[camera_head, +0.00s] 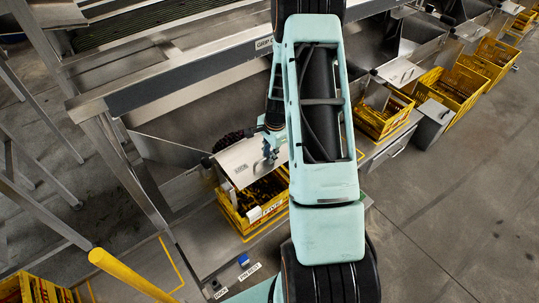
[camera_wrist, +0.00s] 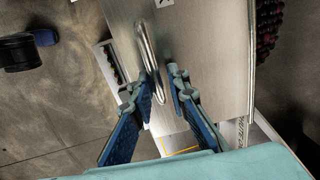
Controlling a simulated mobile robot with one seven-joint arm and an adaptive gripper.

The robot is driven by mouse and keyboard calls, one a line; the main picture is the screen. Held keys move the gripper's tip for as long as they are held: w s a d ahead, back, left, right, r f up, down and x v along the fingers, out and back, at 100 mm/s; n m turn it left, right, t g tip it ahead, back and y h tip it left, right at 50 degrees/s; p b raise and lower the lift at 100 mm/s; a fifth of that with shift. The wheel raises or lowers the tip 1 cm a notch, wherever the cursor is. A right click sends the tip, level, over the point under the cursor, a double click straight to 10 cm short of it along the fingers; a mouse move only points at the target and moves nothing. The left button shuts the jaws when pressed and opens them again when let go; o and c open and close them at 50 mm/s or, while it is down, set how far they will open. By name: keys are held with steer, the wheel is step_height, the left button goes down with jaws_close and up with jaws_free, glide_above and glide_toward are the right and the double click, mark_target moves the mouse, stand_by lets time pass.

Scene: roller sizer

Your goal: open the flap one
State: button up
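The nearest flap (camera_head: 240,160) is a metal plate with a small dark label, tilted above a yellow crate; the label is too small to read. In the wrist view the flap (camera_wrist: 195,30) fills the upper middle, with a slim metal bar handle (camera_wrist: 147,50) on it. My gripper (camera_wrist: 152,84) is open, with one blue-padded finger on each side of the handle's lower end. I cannot tell whether the fingers touch it. In the head view my gripper (camera_head: 269,153) is at the flap's right side, partly hidden by my arm.
The yellow crate (camera_head: 244,224) with dark contents stands under the flap. Blue button (camera_head: 243,260) sits on the front ledge. Yellow rail (camera_head: 128,275) is at lower left. More yellow crates (camera_head: 385,125) and flaps (camera_head: 401,70) line the machine to the right. The right floor is clear.

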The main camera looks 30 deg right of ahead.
step_height(320, 180, up, 12)
steer(key=s, duration=0.1)
steer(key=shift+s+d, duration=0.15)
steer(key=shift+s, duration=0.25)
stand_by(0.6)
